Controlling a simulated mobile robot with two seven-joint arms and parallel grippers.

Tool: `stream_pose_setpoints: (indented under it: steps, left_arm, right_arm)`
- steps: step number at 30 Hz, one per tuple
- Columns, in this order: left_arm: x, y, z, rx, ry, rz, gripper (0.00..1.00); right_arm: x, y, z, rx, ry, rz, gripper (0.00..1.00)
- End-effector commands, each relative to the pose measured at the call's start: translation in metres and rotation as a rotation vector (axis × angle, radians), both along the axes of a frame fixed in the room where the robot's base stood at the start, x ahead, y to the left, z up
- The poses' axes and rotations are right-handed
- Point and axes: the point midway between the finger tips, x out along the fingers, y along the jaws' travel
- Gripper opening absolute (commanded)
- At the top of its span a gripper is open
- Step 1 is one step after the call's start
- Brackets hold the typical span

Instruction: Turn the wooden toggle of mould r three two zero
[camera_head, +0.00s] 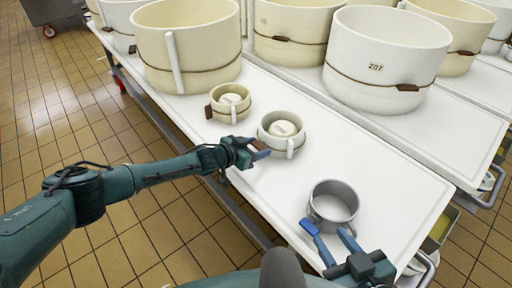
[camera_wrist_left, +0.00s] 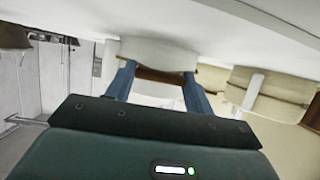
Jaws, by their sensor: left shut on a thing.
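A small white mould (camera_head: 284,133) with a dark cord and a pale disc inside stands on the white table; no number is legible on it. My left gripper (camera_head: 258,152) is at its near left side, shut on the brown wooden toggle (camera_head: 262,154). In the left wrist view the toggle (camera_wrist_left: 160,76) lies between the blue fingers, against the mould (camera_wrist_left: 158,54). My right gripper (camera_head: 334,240) is open and empty, its fingers spread beside the near side of a grey metal pot (camera_head: 333,204).
A small cream mould (camera_head: 230,102) with a cord stands left of the white one. Large moulds stand behind, one white and marked 207 (camera_head: 386,55), one cream (camera_head: 188,45). The table (camera_head: 385,160) is bare to the right of the white mould and pot.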

Motion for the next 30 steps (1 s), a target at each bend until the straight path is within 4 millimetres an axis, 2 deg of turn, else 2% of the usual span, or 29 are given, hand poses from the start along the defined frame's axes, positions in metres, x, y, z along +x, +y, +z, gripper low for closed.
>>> stream_pose_setpoints:
  steps: [14, 15, 22, 30]
  left_arm:
    - [-0.0002, -0.0001, -0.0001, -0.014, 0.013, 0.0, 0.3]
    - [-0.0002, -0.0002, -0.0002, -0.014, 0.013, 0.0, 0.55]
    - [-0.0002, -0.0003, -0.0001, -0.013, 0.012, 0.0, 0.74]
    - [-0.001, 0.0006, 0.0006, -0.013, 0.012, 0.0, 0.75]
  right_arm:
    - [0.0001, 0.0014, -0.001, -0.003, 0.0, 0.004, 0.36]
    - [0.0001, 0.0014, -0.001, -0.003, 0.0, 0.004, 0.36]
    - [0.0002, 0.0013, -0.0011, -0.003, 0.0, 0.004, 0.36]
    - [0.0003, 0.0011, -0.0002, -0.004, 0.0, 0.005, 0.36]
